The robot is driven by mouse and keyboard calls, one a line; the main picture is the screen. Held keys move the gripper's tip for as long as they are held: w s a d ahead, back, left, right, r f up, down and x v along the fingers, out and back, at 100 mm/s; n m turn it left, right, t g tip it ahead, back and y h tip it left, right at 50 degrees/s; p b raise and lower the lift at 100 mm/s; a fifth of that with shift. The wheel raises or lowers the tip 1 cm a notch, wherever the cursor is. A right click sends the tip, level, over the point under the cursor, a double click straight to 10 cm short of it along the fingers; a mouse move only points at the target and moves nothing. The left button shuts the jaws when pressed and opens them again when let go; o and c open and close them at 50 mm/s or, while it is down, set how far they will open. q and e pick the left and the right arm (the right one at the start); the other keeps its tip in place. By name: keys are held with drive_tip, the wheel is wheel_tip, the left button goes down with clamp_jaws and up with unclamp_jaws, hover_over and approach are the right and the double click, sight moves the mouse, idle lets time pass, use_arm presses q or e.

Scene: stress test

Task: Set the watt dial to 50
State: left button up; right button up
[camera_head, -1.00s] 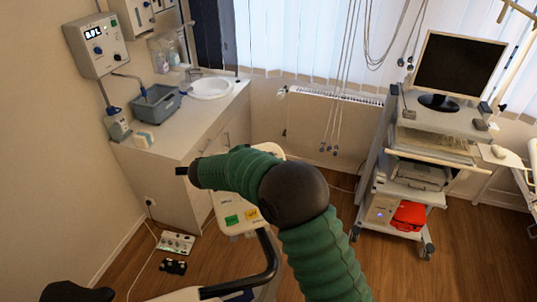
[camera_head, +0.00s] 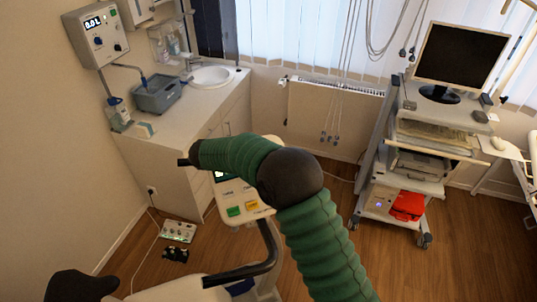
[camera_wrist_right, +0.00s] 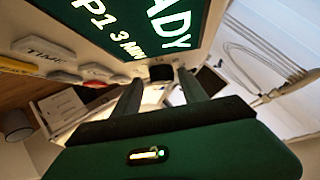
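The console (camera_head: 262,211) with green and yellow buttons stands below my right arm; part of its lit screen shows. In the right wrist view its dark screen (camera_wrist_right: 120,22) reads "P1 3 MIN" and part of "READY", beside a "TIME" button (camera_wrist_right: 45,50). A small dark knob (camera_wrist_right: 161,73) shows between the fingertips of my right gripper (camera_wrist_right: 160,82); it may be the watt dial, but its label and setting are unreadable. The fingers are apart, one each side of the knob in the picture; contact cannot be told. My right arm hides part of the console. My left gripper is out of view.
A dark curved bar (camera_head: 245,270) is close to the console. A wall unit (camera_head: 96,32) with knobs hangs at left above the sink counter (camera_head: 165,135). A small knobbed box (camera_head: 178,231) lies on the floor. A monitor cart (camera_head: 405,180) stands right, with clear floor nearby.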

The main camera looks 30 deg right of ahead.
drive_tip(key=shift+w+d, duration=0.15)
drive_tip(key=shift+r, duration=0.15)
drive_tip(key=shift+a+r, duration=0.1)
drive_tip(key=shift+a, duration=0.2)
drive_tip(key=b+v, duration=0.6)
drive_tip(key=v, duration=1)
drive_tip(key=shift+a, duration=0.2)
drive_tip(key=shift+d, duration=0.2)
